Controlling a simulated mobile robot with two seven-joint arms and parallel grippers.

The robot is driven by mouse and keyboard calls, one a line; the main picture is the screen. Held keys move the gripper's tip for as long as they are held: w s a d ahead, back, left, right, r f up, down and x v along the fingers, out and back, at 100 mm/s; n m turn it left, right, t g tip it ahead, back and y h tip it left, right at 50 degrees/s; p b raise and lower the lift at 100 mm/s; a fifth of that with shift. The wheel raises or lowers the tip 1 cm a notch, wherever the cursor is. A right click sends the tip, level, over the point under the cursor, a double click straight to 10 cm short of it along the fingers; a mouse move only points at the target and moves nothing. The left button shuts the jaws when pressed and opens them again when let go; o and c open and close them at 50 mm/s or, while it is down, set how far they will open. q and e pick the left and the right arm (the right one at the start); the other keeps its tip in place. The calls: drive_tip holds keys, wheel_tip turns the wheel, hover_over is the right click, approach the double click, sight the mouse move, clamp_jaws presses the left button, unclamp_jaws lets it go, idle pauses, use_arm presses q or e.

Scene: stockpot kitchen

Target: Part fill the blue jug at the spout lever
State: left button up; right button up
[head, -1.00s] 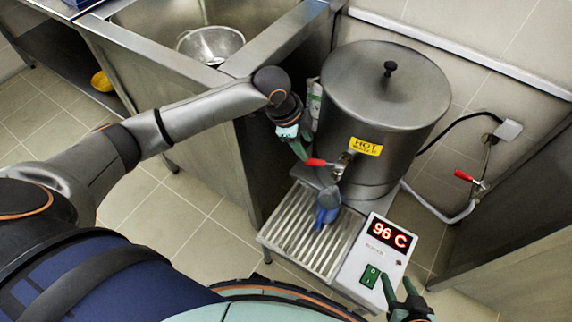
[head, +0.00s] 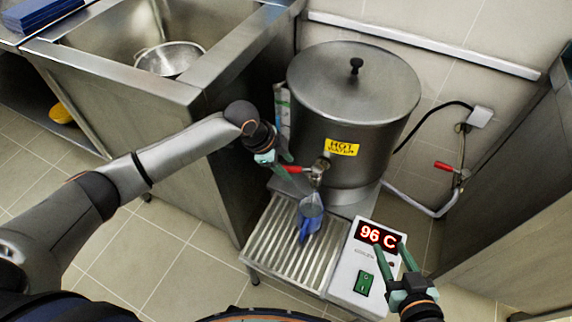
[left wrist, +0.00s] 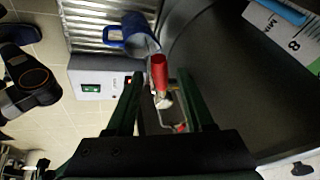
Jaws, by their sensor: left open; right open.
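The blue jug (head: 311,226) stands upright on the slatted drip tray (head: 268,248), under the spout (head: 319,170) of the steel hot water urn (head: 352,110). Its upper part looks pale and see-through; I cannot tell its water level. The jug also shows in the left wrist view (left wrist: 133,40). The red spout lever (head: 293,169) points left from the tap. My left gripper (head: 284,162) is open at the lever; the left wrist view shows the lever (left wrist: 158,72) between its fingers. My right gripper (head: 390,247) is open over the control box (head: 350,285).
The box display (head: 377,236) reads 96 C, with a green switch (head: 364,283) below. A sink holding a metal colander (head: 169,59) stands left. Another red-handled valve (head: 443,166) is on the right wall pipe. Open floor lies in front.

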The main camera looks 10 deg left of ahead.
use_arm(q)
clamp_jaws()
idle(0.5)
idle(1.0)
